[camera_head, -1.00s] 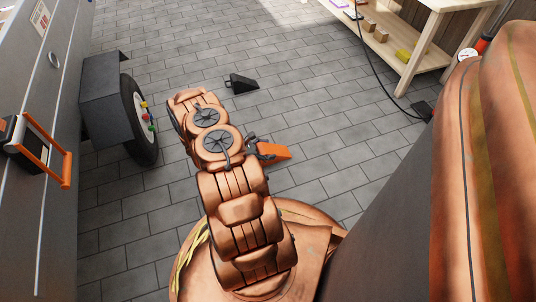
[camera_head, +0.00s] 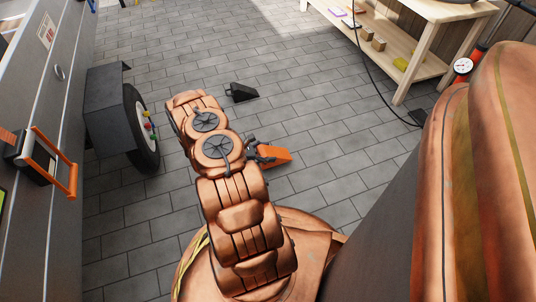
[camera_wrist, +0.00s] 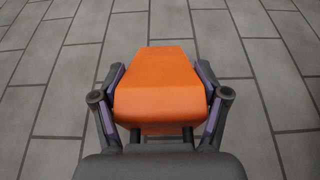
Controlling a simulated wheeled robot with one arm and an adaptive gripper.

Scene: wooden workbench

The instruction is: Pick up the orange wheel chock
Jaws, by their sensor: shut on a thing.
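The orange wheel chock (camera_wrist: 160,80) is between the two fingers of my gripper (camera_wrist: 160,92) in the wrist view. The fingers press on its left and right sides, so my gripper is shut on it. In the head view the orange chock (camera_head: 275,155) sticks out to the right of my arm, with the gripper (camera_head: 258,152) at its left end. Part of the chock is hidden by the fingers. I cannot tell how far it is above the paved floor.
A black wheel chock (camera_head: 241,92) lies on the grey paving (camera_head: 310,110) beyond my arm. A trailer wheel (camera_head: 142,130) and grey bodywork stand at the left. A wooden workbench (camera_head: 408,60) with small items on its shelf stands at the upper right. A dark cable (camera_head: 372,75) hangs to the floor.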

